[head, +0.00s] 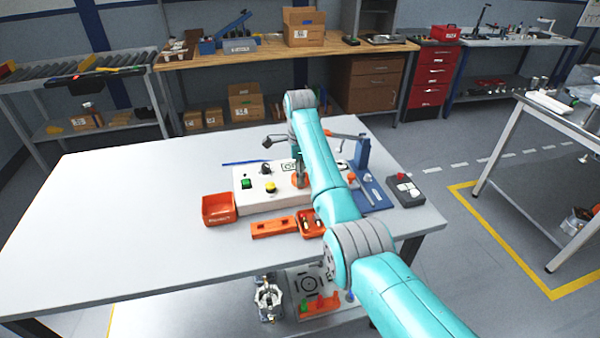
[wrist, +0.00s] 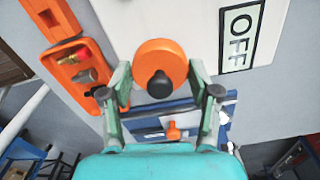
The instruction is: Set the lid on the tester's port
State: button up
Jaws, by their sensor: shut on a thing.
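The orange round lid (wrist: 160,55) with a black knob (wrist: 160,86) sits between the two fingers of my gripper (wrist: 161,74) in the wrist view. The fingers are shut on it from both sides. In the head view my gripper (head: 299,172) is over the right part of the white tester (head: 240,205), with a bit of the lid's orange (head: 296,182) below it. The tester has a green button, a yellow button and an OFF label (wrist: 241,38). The port is not visible. I cannot tell whether the lid touches the tester.
An orange bin (head: 218,210) stands left of the tester. An orange block (head: 272,228) and an orange tray (head: 311,226) with small parts lie in front. A blue stand (head: 372,196) and a dark grey box (head: 405,191) are on the right. The table's left half is clear.

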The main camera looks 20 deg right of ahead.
jog(key=shift+f, duration=0.35)
dwell(0.6)
jog(key=o, duration=1.3)
jog(key=shift+r, duration=4)
